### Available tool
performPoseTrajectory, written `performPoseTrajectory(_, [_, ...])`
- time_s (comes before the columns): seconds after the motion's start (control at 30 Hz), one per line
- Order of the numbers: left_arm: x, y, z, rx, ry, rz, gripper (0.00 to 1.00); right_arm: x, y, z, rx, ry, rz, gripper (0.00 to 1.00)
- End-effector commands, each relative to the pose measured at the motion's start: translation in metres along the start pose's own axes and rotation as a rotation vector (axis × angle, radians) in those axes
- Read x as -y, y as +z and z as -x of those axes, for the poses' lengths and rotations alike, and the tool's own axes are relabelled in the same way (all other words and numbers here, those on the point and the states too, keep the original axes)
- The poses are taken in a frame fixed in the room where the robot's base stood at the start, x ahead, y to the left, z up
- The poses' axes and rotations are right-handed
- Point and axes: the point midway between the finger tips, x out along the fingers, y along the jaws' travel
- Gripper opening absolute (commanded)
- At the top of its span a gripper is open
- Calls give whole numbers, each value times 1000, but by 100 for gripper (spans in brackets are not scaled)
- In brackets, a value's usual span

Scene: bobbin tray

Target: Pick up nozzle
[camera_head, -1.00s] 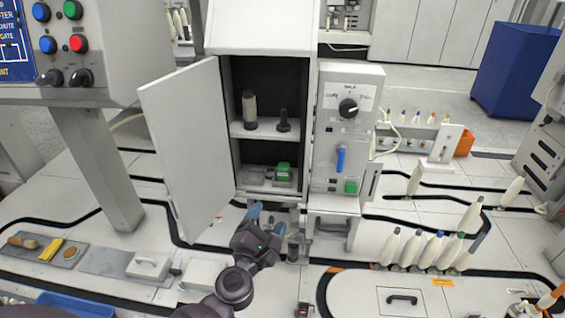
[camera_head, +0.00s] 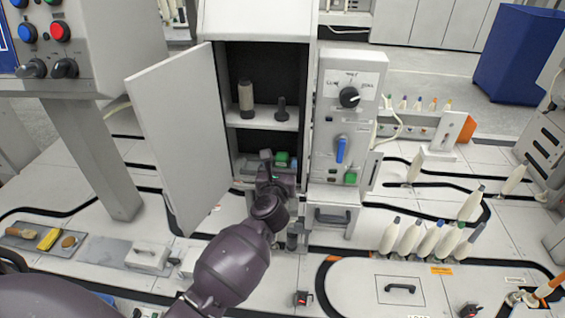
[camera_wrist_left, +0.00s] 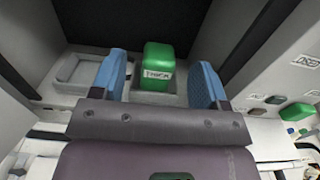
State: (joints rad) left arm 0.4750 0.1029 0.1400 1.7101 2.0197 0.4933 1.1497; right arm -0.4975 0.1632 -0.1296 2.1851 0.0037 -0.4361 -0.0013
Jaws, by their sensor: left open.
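A small green block (camera_head: 282,158) with a white label sits on the lower shelf of the open cabinet. It also shows in the left wrist view (camera_wrist_left: 159,60). I cannot tell whether this is the nozzle. My left gripper (camera_head: 279,163) reaches into the lower compartment. In the left wrist view its blue fingers (camera_wrist_left: 160,78) are open, one on each side of the green block, with gaps on both sides. On the upper shelf stand a pale bobbin (camera_head: 246,97) and a dark, narrow upright piece (camera_head: 281,108). My right gripper is not in view.
The cabinet door (camera_head: 178,135) stands open at left. A control box (camera_head: 345,120) with a knob and blue lever adjoins the cabinet at right. A grey tray (camera_wrist_left: 82,70) lies left of the green block. Several white bobbins (camera_head: 428,240) stand at right.

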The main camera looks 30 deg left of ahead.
Motion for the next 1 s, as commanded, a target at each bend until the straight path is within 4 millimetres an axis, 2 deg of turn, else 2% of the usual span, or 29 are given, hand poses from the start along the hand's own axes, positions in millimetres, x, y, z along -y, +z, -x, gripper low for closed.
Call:
performPoseTrajectory(0.2, [0,-6,-24,-2,0,-4,68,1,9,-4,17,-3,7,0])
performPoseTrajectory(0.4, [0,-4,-46,-2,1,-3,68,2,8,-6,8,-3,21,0])
performPoseTrajectory(0.7, [0,-1,-51,1,0,0,68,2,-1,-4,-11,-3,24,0])
performPoseTrajectory(0.77, [0,-1,-51,1,0,0,62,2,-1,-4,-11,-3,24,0])
performPoseTrajectory(1.0, [0,-1,-51,1,0,-1,25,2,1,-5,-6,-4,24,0])
